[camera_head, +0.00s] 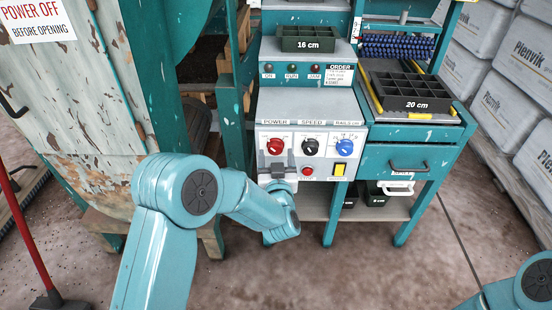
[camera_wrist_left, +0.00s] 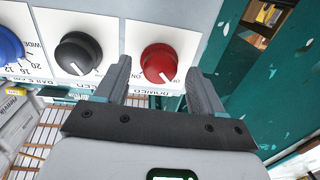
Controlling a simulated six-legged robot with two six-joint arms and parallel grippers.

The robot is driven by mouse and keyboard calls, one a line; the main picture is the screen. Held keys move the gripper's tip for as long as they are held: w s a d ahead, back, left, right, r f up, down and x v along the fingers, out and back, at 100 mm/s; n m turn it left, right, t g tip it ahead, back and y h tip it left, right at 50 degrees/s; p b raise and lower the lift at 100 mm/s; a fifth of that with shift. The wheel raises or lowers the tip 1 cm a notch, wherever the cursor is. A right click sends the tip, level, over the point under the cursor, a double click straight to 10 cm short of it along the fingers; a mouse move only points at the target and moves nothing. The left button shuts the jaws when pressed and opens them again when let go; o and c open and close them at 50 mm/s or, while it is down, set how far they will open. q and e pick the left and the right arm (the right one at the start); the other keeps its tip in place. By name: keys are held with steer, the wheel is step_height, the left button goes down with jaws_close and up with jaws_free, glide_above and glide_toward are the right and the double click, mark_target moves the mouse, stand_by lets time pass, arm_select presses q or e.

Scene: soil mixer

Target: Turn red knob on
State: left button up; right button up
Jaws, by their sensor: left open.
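The red knob (camera_head: 275,146) is on the white control panel under the POWER label, left of a black knob (camera_head: 310,146) and a blue knob (camera_head: 346,147). My left gripper (camera_head: 277,170) is just below and in front of the red knob in the head view. In the left wrist view, the red knob (camera_wrist_left: 158,63) sits between the tips of the open left gripper (camera_wrist_left: 165,80), with a finger on each side. I cannot tell whether the fingers touch it. The right gripper is not in view; only part of my right arm shows at the lower right.
A red button (camera_head: 307,171) and a yellow switch (camera_head: 339,169) are low on the panel. A drawer with a handle (camera_head: 409,167) is to the right. A wooden bin with a sign (camera_head: 37,20) stands at left. White bags (camera_head: 512,80) are stacked at right.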

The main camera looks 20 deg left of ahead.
arm_select(q)
steer(key=shift+w+a, duration=0.15)
steer(key=shift+w, duration=0.2)
steer(key=c, duration=1.1)
steer(key=shift+o, duration=0.3)
